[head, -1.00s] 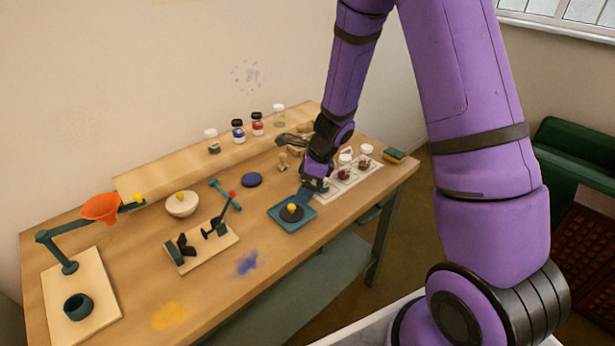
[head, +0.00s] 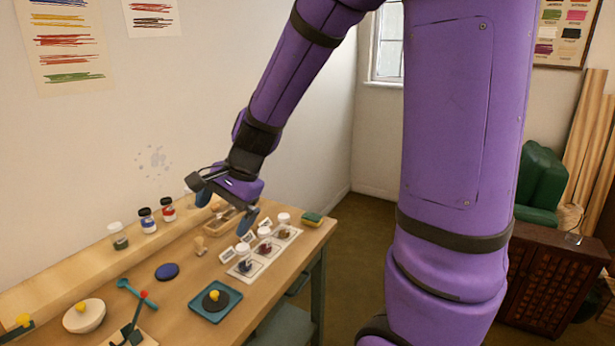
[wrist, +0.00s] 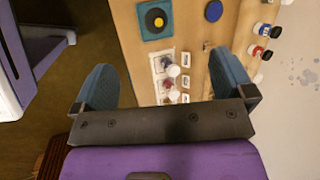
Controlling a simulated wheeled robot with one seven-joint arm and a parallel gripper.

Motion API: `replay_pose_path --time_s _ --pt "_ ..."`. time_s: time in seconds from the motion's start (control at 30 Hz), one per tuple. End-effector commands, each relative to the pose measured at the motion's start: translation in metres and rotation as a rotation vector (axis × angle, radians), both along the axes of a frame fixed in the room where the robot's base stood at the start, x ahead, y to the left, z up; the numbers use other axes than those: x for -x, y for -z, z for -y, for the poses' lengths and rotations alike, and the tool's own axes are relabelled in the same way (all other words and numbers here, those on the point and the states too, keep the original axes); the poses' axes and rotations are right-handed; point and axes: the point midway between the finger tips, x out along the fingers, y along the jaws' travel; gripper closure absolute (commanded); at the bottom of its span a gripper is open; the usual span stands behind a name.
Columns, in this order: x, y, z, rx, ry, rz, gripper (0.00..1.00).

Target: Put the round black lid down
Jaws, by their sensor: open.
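In the wrist view the lid (wrist: 149,22) lies flat on the teal tray (wrist: 143,34), beyond my fingers. My gripper (head: 228,206) is open and empty, above the table's far right part, up and apart from the lid. In the wrist view my gripper (wrist: 165,82) shows its two blue fingers spread wide with nothing between them.
Jars stand on a white mat (head: 240,273) right of the tray. A dark blue disc (head: 167,271) lies behind it. More jars (head: 148,220) line the back shelf. A sponge (head: 312,219) sits at the right end. A white bowl (head: 84,316) is at left.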

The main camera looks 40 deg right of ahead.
Motion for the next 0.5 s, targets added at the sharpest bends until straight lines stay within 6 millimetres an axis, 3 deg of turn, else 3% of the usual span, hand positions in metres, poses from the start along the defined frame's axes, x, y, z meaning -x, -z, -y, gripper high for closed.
replay_pose_path --time_s 0.03,0.2,0.5 --pt "0.011 -0.016 0.000 0.028 -0.067 0.041 0.00" --pt "0.050 -0.054 0.003 0.142 -0.297 0.152 0.00" --pt "0.124 -0.103 0.019 0.399 -0.665 0.310 0.00"
